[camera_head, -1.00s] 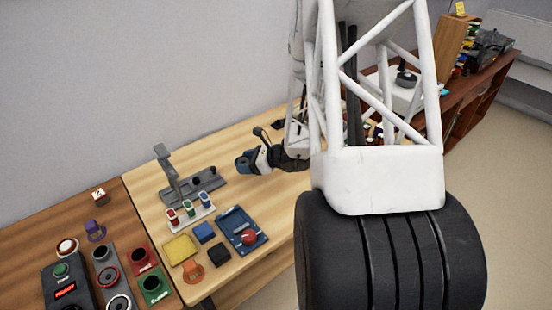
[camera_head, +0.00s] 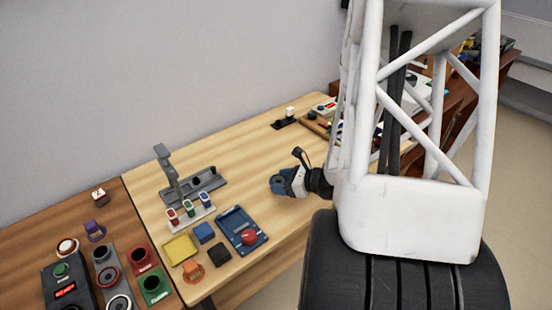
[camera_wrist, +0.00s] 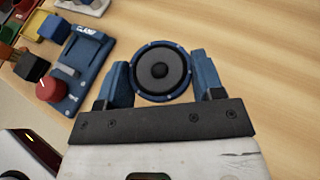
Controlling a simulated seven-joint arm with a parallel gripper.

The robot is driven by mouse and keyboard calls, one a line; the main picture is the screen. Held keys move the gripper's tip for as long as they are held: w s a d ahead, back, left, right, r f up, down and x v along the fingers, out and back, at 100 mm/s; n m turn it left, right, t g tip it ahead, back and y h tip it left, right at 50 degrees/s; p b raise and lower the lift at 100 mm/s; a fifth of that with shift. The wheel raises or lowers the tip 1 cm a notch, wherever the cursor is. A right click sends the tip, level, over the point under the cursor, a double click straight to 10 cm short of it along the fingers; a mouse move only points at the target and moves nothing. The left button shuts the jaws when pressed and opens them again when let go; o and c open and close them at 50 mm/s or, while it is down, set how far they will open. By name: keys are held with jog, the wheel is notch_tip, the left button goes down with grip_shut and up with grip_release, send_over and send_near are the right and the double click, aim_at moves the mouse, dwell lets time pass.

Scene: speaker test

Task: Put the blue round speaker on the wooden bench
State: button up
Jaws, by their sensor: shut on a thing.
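The blue round speaker (camera_wrist: 160,71) shows in the wrist view with a dark cone and blue rim, between the two blue fingers of my gripper (camera_wrist: 163,80). The gripper is shut on it. In the head view my gripper (camera_head: 277,184) is over the right-middle part of the light wooden bench (camera_head: 240,274). The speaker is hard to make out there. The wrist view shows bench wood around the speaker; I cannot tell whether the speaker touches it.
A blue clamp tray with a red knob (camera_head: 242,230) lies left of my gripper. A grey stand (camera_head: 190,190) and several small coloured blocks are further left. A black part (camera_head: 285,123) lies at the back. Bench wood behind my gripper is clear.

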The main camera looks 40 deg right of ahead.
dwell(0.3)
send_over(274, 166)
jog(key=shift+w+f, duration=0.1)
jog(key=shift+f, duration=0.65)
jog(key=shift+f, duration=0.15)
jog(key=shift+f, duration=1.6)
jog(key=shift+f, duration=0.15)
jog(key=o, duration=1)
